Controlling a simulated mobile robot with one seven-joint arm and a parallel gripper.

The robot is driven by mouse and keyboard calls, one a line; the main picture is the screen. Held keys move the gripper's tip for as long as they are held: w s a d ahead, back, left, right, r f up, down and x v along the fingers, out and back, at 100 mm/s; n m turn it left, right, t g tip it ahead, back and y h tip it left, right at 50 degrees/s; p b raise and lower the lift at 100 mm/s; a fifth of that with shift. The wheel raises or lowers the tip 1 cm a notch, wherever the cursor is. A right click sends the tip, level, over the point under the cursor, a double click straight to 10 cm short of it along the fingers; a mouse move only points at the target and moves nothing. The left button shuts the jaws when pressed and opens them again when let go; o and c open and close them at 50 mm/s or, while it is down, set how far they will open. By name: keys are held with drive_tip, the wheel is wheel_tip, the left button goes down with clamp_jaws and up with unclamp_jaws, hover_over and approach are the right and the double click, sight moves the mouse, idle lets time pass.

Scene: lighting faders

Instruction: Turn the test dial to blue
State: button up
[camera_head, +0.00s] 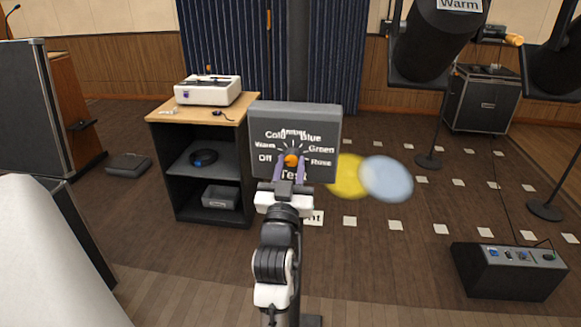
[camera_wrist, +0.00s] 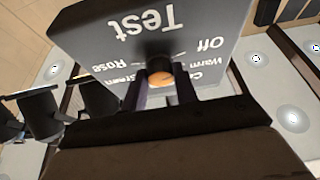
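The test dial (camera_head: 291,160) is an orange knob low on the face of a grey box (camera_head: 326,120). Labels fan around it: Off, Warm and Cold on the left, Amber at the top, Blue at upper right, Green and Rose on the right, Test below. Blue (camera_head: 311,138) is readable. My gripper (camera_head: 291,165) is at the box, its two fingers on either side of the knob. They look open, with a slight gap. The wrist view shows the knob (camera_wrist: 160,78) between the fingers, the box upside down. The knob's pointing direction is unclear.
A shelf unit (camera_head: 167,180) with a white device (camera_head: 208,91) stands left of the box. A yellow light spot (camera_head: 346,178) and a pale blue one (camera_head: 386,179) show right of the box. Stage lamps (camera_head: 437,40) stand upper right; a control box (camera_head: 508,275) sits lower right.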

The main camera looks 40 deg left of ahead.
drive_tip(key=shift+c, duration=1.3)
drive_tip(key=shift+f+m+b, duration=0.2)
drive_tip(key=shift+m+b, duration=0.1)
drive_tip(key=shift+b, duration=0.55)
